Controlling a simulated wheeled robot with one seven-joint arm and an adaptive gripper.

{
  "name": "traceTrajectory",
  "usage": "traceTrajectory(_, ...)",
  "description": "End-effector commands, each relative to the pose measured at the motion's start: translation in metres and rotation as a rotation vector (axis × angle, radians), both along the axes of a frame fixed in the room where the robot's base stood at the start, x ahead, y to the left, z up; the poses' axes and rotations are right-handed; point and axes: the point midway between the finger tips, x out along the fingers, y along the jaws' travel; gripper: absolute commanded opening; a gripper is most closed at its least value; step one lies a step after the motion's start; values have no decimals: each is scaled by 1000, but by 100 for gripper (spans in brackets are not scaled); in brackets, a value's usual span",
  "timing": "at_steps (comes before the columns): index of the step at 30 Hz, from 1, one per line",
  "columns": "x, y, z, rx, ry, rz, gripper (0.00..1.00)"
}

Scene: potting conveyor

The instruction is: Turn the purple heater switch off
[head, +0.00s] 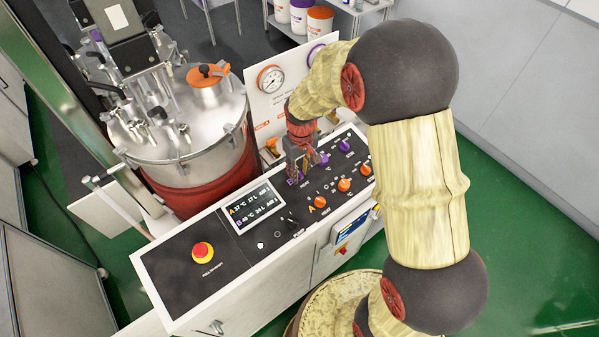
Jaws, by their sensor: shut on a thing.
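The control panel (265,215) tops a white cabinet and carries a row of orange knobs and a row of purple knobs. The leftmost purple knob (294,180), with a label below that looks like the heater label, shows only in part behind my fingers. My gripper (298,172) comes down from above and is shut on this knob. The knob's exact pointer angle is hidden. Two other purple knobs, a middle one (324,158) and a right one (344,146), stand free to the right of my gripper.
Three orange knobs, left (320,202), middle (344,184) and right (365,169), sit in front of the purple row. A display (255,207) and a red emergency button (203,252) lie to the left. A steel tank (190,125) and a gauge board (271,79) stand behind.

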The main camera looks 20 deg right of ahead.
Motion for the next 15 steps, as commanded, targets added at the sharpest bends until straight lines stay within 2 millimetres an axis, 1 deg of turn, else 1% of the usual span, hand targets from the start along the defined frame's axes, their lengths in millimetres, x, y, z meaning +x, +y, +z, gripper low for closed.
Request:
traceTrajectory(9, 1, 1, 0, -45, -18, 285, 1)
traceTrajectory(15, 0, 1, 0, -68, -24, 428, 1)
